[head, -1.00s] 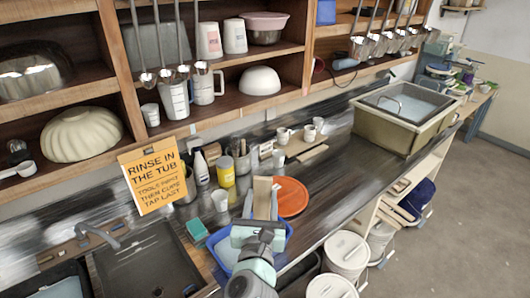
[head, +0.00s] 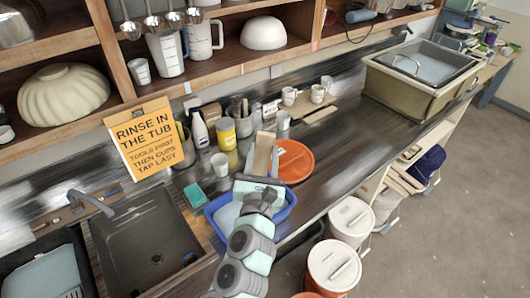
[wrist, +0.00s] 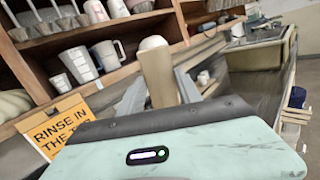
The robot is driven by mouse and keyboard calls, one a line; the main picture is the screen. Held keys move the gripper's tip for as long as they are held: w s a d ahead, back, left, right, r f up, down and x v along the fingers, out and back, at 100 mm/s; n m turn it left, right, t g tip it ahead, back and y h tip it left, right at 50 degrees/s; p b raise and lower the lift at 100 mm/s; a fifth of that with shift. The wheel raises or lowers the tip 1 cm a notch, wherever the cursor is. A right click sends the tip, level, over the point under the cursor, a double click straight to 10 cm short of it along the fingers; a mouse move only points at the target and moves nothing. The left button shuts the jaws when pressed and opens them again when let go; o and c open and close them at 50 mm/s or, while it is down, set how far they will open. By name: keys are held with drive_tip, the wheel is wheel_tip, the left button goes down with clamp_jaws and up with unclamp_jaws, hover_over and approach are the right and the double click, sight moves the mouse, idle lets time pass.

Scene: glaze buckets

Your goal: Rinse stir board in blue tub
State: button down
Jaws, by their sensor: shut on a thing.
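My gripper (head: 260,173) is shut on the stir board (head: 263,153), a flat pale wooden piece that points up from the jaws. In the wrist view the board (wrist: 157,75) stands upright between the two grey fingers. The blue tub (head: 290,199) sits on the counter and holds pale blue water (head: 228,215). My gripper and arm cover much of the tub in the head view. The board shows beyond the tub's back edge; its lower end is hidden, and I cannot tell if it touches the water.
An orange disc (head: 294,161) lies right of the board. A white cup (head: 220,165), a yellow container (head: 226,134) and a teal sponge (head: 195,195) stand close by. An orange sign (head: 150,138) reads "Rinse in the tub". A sink (head: 150,240) is left. Counter right of the disc is clear.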

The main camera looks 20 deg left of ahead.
sight(260, 166)
drive_tip(key=shift+w+a+f+b, duration=0.15)
drive_tip(key=shift+a+f+b, duration=0.1)
drive_tip(key=shift+f+b, duration=0.95)
drive_tip(key=shift+w+a+f+b, duration=0.2)
drive_tip(key=shift+f+b, duration=0.65)
drive_tip(key=shift+f, duration=0.7)
drive_tip(key=shift+w+a+f+b, duration=0.15)
drive_tip(key=shift+a+f+b, duration=0.1)
drive_tip(key=shift+f+b, duration=0.95)
drive_tip(key=shift+f, duration=0.15)
